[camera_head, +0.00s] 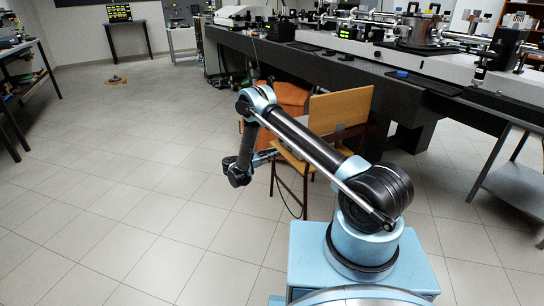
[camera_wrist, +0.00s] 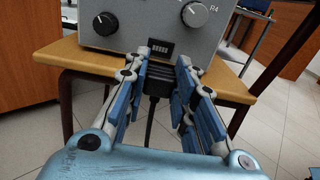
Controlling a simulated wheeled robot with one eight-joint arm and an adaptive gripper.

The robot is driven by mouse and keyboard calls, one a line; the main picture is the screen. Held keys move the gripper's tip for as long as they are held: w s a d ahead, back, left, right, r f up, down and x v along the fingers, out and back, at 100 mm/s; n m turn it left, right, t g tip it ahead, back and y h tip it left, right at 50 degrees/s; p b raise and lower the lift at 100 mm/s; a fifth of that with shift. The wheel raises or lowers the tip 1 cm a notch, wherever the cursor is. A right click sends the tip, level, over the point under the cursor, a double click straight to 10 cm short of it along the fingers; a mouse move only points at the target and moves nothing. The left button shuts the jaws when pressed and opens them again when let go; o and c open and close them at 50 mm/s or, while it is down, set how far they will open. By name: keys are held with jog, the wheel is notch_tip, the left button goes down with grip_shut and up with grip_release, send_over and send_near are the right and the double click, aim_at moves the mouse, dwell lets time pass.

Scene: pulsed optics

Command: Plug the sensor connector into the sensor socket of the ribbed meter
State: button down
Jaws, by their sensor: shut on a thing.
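My gripper (camera_wrist: 163,62) is shut on a black connector (camera_wrist: 157,82), with the cable (camera_wrist: 148,128) hanging toward me. The connector is just below and in front of the socket. Whether they touch I cannot tell. In the head view my arm reaches to the chair, and the connector is too small to make out.
The chair's backrest (camera_head: 340,108) rises beside the seat in the head view.

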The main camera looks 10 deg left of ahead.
jog(key=shift+s+a, duration=0.1)
jog(key=shift+a, duration=0.1)
jog(key=shift+r, duration=0.15)
jog(key=x, duration=0.5)
jog(key=shift+d+r, duration=0.1)
jog(key=shift+d, duration=0.1)
jog(key=shift+x, duration=1.4)
dwell(1.5)
jog(key=c, duration=1.2)
grip_release()
jog(key=shift+r, duration=0.1)
jog(key=shift+c, duration=0.2)
jog(key=shift+a, duration=0.1)
